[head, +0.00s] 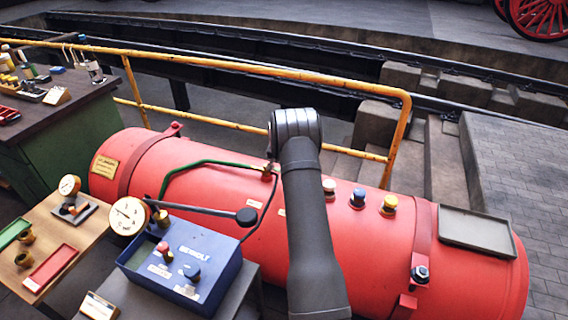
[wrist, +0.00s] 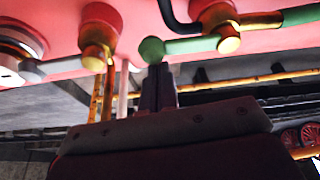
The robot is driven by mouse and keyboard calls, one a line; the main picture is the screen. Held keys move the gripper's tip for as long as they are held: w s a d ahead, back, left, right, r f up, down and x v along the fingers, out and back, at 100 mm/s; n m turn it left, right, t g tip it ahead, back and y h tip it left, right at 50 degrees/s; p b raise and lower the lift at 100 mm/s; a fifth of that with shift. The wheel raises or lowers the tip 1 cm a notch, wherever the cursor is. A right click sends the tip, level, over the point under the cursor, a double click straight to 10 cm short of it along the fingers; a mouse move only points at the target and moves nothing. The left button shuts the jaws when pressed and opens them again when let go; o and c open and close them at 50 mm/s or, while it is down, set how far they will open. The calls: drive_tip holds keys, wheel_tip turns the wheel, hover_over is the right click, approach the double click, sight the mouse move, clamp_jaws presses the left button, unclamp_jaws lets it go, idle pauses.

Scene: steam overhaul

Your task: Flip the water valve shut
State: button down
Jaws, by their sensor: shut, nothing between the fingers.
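In the wrist view, a lever with a green ball knob (wrist: 152,50) sticks out sideways from a brass valve (wrist: 228,40) on the red tank. I take this for the water valve; no label on it is readable. My gripper (wrist: 158,72) is shut and empty, its dark fingertips right at the green knob; I cannot tell whether they touch it. In the head view, a green hose (head: 205,163) runs to a brass fitting (head: 267,174) on the red tank (head: 355,232). My arm hides the gripper and the green knob there.
A second brass fitting (wrist: 99,40) with a pale lever sits left of the green knob. A yellow railing (head: 240,66) runs behind the tank. A blue pump box (head: 182,262) with a long black lever (head: 200,208) stands in front.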

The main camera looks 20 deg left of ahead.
drive_tip(key=shift+s+m, duration=0.3)
drive_tip(key=shift+m, duration=0.1)
drive_tip(key=s+m+h, duration=0.1)
drive_tip(key=s+m, duration=0.1)
drive_tip(key=m, duration=0.1)
drive_tip(key=shift+s, duration=0.1)
drive_tip(key=s+a+m+g+h, duration=0.2)
drive_tip(key=s+a+m, duration=0.3)
drive_tip(key=m, duration=0.7)
drive_tip(key=shift+s+a+m+g+h, duration=0.3)
drive_tip(key=shift+s+g+h, duration=0.1)
drive_tip(key=shift+s+h, duration=0.25)
idle(0.4)
